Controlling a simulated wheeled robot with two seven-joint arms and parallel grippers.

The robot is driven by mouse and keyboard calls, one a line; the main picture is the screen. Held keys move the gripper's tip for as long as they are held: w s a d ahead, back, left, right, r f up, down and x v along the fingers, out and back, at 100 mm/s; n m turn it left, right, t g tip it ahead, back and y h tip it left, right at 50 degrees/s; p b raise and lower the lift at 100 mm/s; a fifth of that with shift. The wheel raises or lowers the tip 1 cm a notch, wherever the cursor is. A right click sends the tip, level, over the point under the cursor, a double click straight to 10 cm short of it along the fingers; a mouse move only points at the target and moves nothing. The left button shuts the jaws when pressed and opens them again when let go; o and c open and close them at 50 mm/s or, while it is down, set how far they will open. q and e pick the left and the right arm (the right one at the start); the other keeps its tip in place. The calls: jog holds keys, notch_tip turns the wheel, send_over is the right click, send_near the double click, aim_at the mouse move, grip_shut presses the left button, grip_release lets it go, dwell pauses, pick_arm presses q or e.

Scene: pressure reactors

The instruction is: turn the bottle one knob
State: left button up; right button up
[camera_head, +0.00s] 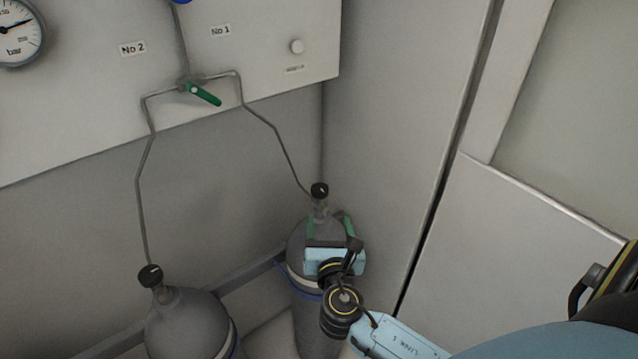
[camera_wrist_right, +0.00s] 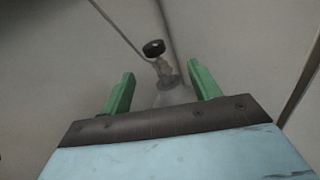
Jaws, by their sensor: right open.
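My right gripper (camera_head: 328,222) is in front of this bottle, just below the knob in the picture. Its green fingers are apart and empty. In the right wrist view the knob (camera_wrist_right: 154,47) and bottle neck show beyond and between the open fingers (camera_wrist_right: 163,88), not touched by them. My left gripper is not in view.
A second grey bottle (camera_head: 188,325) with a black knob (camera_head: 150,275) stands at the lower left. A wall panel (camera_head: 270,60) carries a green-handled valve (camera_head: 205,95), thin pipes and a gauge (camera_head: 18,32). A side wall (camera_head: 390,120) stands close right of bottle one.

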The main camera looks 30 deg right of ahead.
aim_at(319, 183)
jog(key=shift+n+t, duration=0.3)
jog(key=shift+n, duration=0.5)
jog(key=x, duration=0.9)
jog(key=a+x, duration=0.1)
jog(key=x, duration=0.3)
jog(key=shift+w+d+r, duration=0.1)
jog(key=shift+w+d, duration=0.05)
jog(key=shift+w, duration=0.5)
jog(key=c, duration=1)
